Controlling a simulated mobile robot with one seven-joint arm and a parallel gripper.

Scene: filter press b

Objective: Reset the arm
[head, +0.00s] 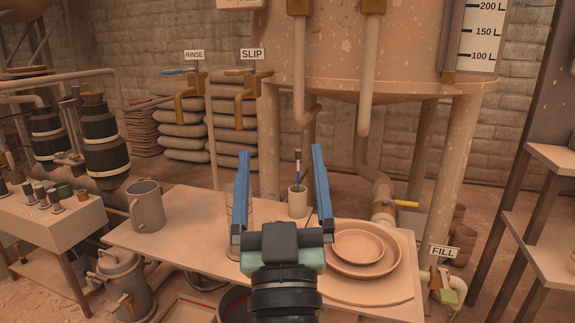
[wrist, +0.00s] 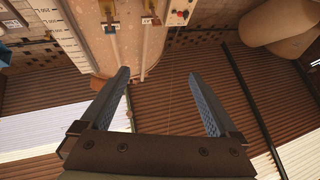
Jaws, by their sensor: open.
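My gripper (head: 281,200) is open and empty, with its two blue fingers spread and pointing up. In the head view it is raised in front of the table (head: 180,235), overlapping the view of the things on it. The wrist view shows the same open fingers (wrist: 165,95) with nothing between them. That view looks up toward the tank (wrist: 85,30) and a ribbed roof.
On the table stand a grey mug (head: 147,207), a clear glass cylinder (head: 237,208) partly hidden by my gripper, a cup with brushes (head: 297,203) and stacked bowls (head: 358,250). Behind are the big tank (head: 370,60) and the RINSE (head: 194,55) and SLIP (head: 252,54) taps. Shelves (head: 545,240) stand at right.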

